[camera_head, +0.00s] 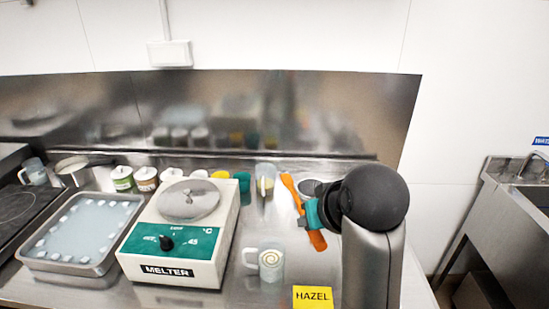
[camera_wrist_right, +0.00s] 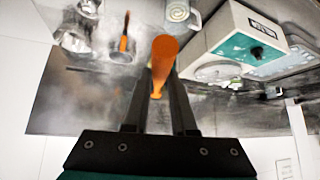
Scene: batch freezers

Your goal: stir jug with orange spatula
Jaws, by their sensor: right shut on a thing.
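The orange spatula (camera_head: 318,241) is held in my right gripper (camera_head: 310,213), which is shut around its middle. It slants in the head view, with one end up toward the back and the flat end low at the front. In the right wrist view the spatula (camera_wrist_right: 163,52) sticks up between my right gripper's fingers (camera_wrist_right: 157,85). A white jug (camera_head: 268,275) with a swirl mark and a handle stands to the left of the spatula's low end. The spatula appears outside the jug and apart from it. My left gripper is not in view.
A melter (camera_head: 170,250) stands left of the jug, with a metal tray (camera_head: 70,268) beyond it. Small tubs (camera_head: 146,179), a clear jug (camera_head: 265,180) and a metal pot (camera_head: 311,187) line the back. A yellow HAZEL card (camera_head: 313,297) lies at the front.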

